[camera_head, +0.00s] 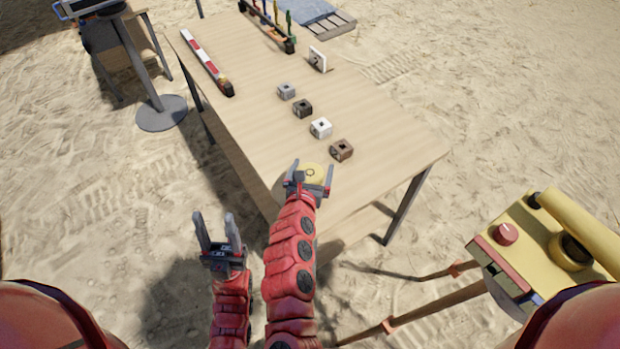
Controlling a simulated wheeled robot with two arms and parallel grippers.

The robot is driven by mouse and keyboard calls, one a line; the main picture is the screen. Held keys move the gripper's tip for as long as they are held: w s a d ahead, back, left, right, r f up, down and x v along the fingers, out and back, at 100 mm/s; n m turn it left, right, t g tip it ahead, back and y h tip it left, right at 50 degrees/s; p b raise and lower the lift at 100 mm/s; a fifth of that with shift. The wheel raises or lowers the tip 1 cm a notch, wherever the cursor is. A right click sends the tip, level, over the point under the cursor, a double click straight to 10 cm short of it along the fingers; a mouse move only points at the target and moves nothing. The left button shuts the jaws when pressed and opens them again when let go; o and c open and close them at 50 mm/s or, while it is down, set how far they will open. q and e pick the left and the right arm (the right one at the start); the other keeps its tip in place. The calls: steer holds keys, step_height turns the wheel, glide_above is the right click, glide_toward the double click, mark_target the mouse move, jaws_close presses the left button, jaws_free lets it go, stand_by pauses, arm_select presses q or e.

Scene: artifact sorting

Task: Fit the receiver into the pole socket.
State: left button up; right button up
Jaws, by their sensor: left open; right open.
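A yellow, round-topped thing (314,171), which looks like the receiver, sits at the near edge of the wooden table. My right gripper (309,176) is open, with its fingers on either side of it; whether they touch it I cannot tell. The red-and-white striped pole (203,59) lies along the table's left edge, with a dark and orange end (227,88) towards me. Its socket is too small to make out. My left gripper (217,229) is open and empty, below and left of the table's near edge, over the sand.
Several small blocks with dark holes stand in a row: grey (287,91), dark (303,108), white (321,128) and brown (342,150). A white plate (318,59) and a tool rack (271,25) stand further back. A yellow instrument (545,245) stands at right. The middle left of the table (245,120) is bare.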

steer(key=c, duration=1.4)
